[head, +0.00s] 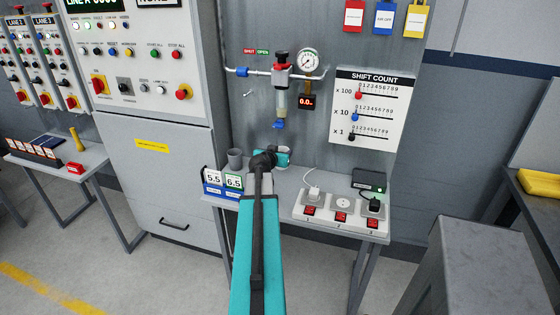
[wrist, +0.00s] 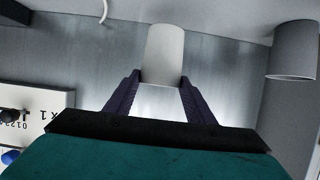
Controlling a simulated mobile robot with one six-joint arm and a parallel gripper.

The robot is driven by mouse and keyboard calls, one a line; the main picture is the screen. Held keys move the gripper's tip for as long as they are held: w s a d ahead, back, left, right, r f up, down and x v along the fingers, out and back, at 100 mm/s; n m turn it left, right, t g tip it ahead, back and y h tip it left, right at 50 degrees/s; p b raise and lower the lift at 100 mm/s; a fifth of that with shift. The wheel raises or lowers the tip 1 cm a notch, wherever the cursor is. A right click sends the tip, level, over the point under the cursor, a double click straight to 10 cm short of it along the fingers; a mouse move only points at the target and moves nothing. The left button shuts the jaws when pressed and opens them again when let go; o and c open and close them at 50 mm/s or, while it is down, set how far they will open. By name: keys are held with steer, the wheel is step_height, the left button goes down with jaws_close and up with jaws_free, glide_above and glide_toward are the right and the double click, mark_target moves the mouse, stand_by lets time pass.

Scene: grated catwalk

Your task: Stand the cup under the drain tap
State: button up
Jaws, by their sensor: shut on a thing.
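My gripper (wrist: 160,90) is shut on a pale grey cup (wrist: 163,50), with one dark finger on each side of it. The wrist view is upside down, and the cup looks upright in it. I cannot tell whether its base touches the bench. In the head view my gripper (head: 283,157) is low over the bench, and my wrist mostly hides the cup. The blue drain tap (head: 279,124) hangs from the clear filter bowl (head: 282,102) on the wall, just above my gripper in the picture. The tap is not visible in the wrist view.
A darker grey cup (head: 235,158) stands on the bench (head: 285,186) left of my gripper; it shows in the wrist view (wrist: 293,50). Number cards (head: 223,183) are at the left front. A socket strip (head: 340,207) and black box (head: 369,181) are at right. A counter board (head: 371,107) hangs behind.

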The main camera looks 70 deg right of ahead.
mark_target(280, 169)
steer(key=shift+f, duration=0.1)
steer(key=shift+f, duration=1.8)
steer(key=shift+f, duration=0.15)
steer(key=o, duration=1.3)
steer(key=shift+r+p, duration=0.25)
steer(key=shift+p, duration=0.05)
steer(key=shift+a+r+b, duration=0.15)
steer(key=shift+a+b, duration=0.2)
steer(key=shift+a, duration=0.35)
steer(key=v, duration=0.8)
steer(key=shift+r, duration=0.25)
